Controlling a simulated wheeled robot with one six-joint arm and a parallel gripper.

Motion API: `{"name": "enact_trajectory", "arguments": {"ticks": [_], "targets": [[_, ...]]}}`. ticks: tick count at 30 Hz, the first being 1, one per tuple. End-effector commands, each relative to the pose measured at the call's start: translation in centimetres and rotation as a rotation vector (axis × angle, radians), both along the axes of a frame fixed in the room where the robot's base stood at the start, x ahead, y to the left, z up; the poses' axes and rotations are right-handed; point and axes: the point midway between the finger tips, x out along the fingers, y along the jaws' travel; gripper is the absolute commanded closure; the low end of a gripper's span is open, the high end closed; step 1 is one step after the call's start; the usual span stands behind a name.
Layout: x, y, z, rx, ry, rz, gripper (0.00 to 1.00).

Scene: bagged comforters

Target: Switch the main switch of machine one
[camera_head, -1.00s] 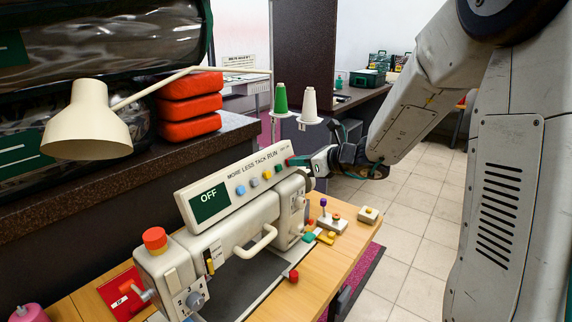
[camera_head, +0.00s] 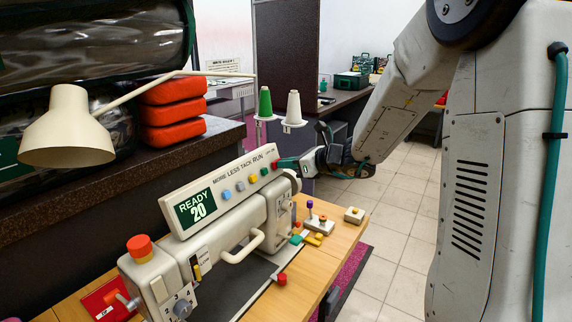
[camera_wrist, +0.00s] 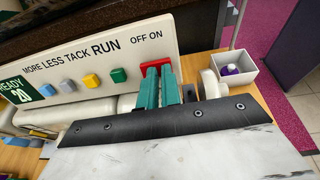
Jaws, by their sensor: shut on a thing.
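The sewing machine (camera_head: 220,233) stands on a wooden table with a long tilted panel (camera_head: 205,183) on top. The panel's display (camera_head: 197,210) reads "READY 20". The panel also shows in the wrist view (camera_wrist: 75,45), with "RUN" and "OFF ON" lettering. A red switch (camera_wrist: 155,63) sits under the "OFF ON" letters at the panel's right end. My gripper (camera_wrist: 158,82) has its teal fingers shut on this red switch. In the head view my gripper (camera_head: 289,162) reaches the panel's right end from the right. The fingers partly hide the switch.
Coloured buttons (camera_wrist: 93,81) line the panel left of my fingers. A white box with a purple-topped thing (camera_wrist: 236,71) stands close right of the machine. A lamp (camera_head: 66,133) leans over from the left, and thread cones (camera_head: 293,108) stand behind the panel.

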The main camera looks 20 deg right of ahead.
Motion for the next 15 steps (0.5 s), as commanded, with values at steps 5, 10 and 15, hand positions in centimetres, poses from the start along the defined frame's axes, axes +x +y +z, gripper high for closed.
{"name": "enact_trajectory", "arguments": {"ticks": [5, 10, 15], "targets": [[-0.5, -0.5, 0.5, 0.000, -0.003, -0.002, 1.00], [-2.3, -2.1, 1.4, -0.001, -0.003, -0.001, 1.00], [-5.5, -4.1, 2.7, -0.001, -0.004, 0.001, 1.00]]}}
